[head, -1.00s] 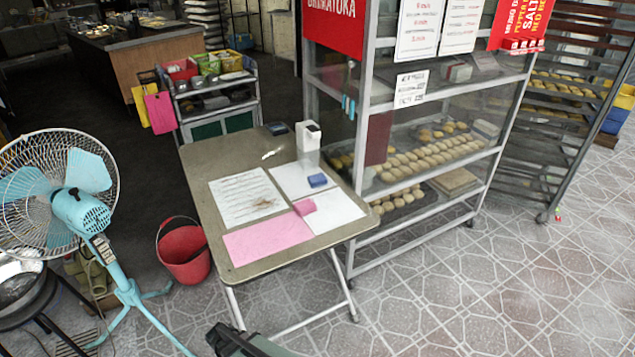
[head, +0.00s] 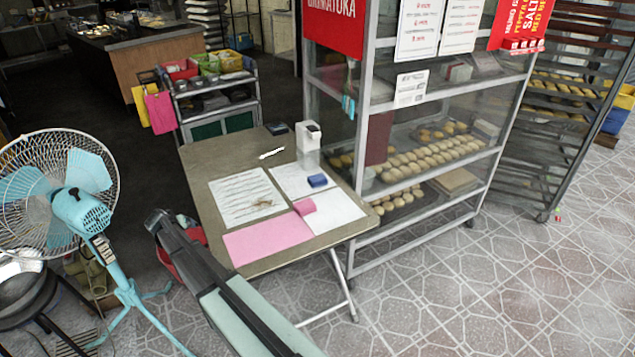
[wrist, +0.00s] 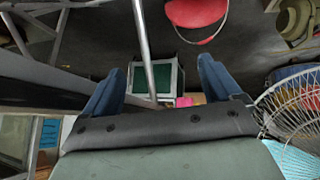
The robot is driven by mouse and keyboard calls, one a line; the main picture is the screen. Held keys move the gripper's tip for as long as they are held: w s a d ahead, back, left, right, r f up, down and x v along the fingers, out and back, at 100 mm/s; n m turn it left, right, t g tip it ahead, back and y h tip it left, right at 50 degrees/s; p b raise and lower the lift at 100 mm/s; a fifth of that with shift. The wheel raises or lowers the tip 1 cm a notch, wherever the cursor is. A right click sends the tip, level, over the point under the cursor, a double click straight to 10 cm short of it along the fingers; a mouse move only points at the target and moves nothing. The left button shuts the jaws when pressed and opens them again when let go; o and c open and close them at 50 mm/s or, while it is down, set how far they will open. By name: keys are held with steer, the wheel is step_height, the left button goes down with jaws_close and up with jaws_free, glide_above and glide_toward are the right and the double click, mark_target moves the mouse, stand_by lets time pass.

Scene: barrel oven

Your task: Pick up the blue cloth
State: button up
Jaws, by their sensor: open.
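The blue cloth (head: 317,180) is a small folded block on a white sheet, towards the right side of the folding table (head: 212,158). A similar pink cloth (head: 305,207) lies just in front of it. My gripper (wrist: 160,82) is open and empty in the wrist view, its two blue fingers spread apart. In the head view my arm reaches up from the bottom edge, left of the table's front. The gripper is well apart from the blue cloth, which I cannot make out in the wrist view.
A glass bread cabinet (head: 425,120) borders the table on the right. A blue fan (head: 75,205) stands at left. A red bucket (wrist: 196,12) is on the floor, partly hidden by my arm in the head view.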

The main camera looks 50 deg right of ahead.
steer(key=w+d+r+m+t, duration=0.1)
steer(key=w+d+r, duration=0.3)
steer(key=w+r, duration=0.45)
steer(key=d+r+m, duration=0.1)
steer(key=d, duration=0.1)
steer(key=s+d+r+m+h, duration=0.1)
steer(key=d+r, duration=0.1)
steer(key=d, duration=0.1)
steer(key=s+d+r, duration=0.1)
steer(key=d, duration=0.1)
steer(key=shift+s+d+r+m+g+h, duration=0.2)
steer(key=shift+r+m+g+h, duration=0.1)
steer(key=shift+m+g, duration=0.1)
steer(key=s+d+r+m+g, duration=0.2)
steer(key=s+d+m, duration=0.3)
steer(key=d, duration=0.5)
steer(key=s+d+r+m+g, duration=0.1)
steer(key=s+d+m+g, duration=0.2)
steer(key=s+d, duration=0.55)
steer(key=m+g+y, duration=0.2)
steer(key=m+g, duration=0.1)
steer(key=m, duration=0.4)
glide_toward(317, 178)
steer(key=x, duration=0.4)
steer(key=shift+a, duration=0.15)
steer(key=shift+x, duration=2.65)
steer(key=shift+r, duration=0.1)
steer(key=c, duration=1.1)
steer(key=shift+o, duration=0.2)
steer(key=shift+r, duration=0.1)
